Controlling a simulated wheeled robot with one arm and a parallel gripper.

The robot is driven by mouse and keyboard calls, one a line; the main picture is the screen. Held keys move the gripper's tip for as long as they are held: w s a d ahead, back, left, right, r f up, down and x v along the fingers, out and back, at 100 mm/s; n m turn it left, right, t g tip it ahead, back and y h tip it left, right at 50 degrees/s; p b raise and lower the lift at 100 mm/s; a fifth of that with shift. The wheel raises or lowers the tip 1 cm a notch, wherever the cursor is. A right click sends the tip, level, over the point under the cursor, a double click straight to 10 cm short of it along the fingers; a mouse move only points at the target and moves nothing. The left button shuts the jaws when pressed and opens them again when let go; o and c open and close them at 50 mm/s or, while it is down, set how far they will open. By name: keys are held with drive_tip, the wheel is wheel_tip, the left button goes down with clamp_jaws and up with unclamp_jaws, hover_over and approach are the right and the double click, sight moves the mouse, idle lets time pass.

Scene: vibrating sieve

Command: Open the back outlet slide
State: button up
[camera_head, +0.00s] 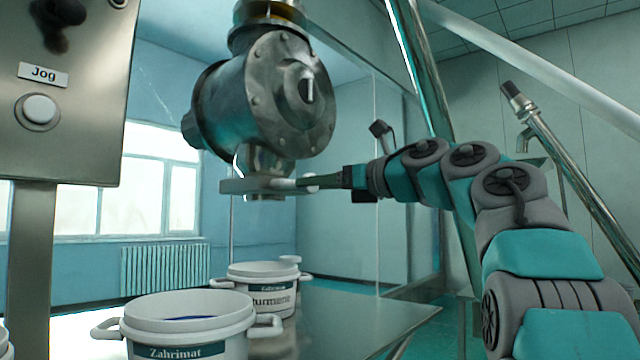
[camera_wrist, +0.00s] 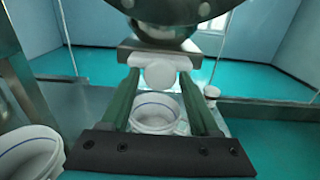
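A metal outlet slide plate (camera_head: 240,186) sits under the round steel valve housing (camera_head: 285,95) in the head view. A white handle (camera_head: 284,183) sticks out of its right side. In the wrist view the handle (camera_wrist: 159,74) shows as a rounded white knob in front of the grey slide plate (camera_wrist: 130,47). My gripper (camera_head: 312,181) reaches the handle from the right. In the wrist view my gripper (camera_wrist: 159,80) has its two green fingers apart, one on each side of the knob, with visible gaps. The slide's inner part is hidden.
White pots stand on the table below: one labelled Zahrimat (camera_head: 190,325) and one labelled turmeric-like text (camera_head: 262,272). A control box with a Jog button (camera_head: 40,110) stands at the left. A glass panel (camera_head: 340,150) and steel pole (camera_head: 425,80) stand near my arm.

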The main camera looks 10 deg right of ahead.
clamp_jaws()
idle(0.6)
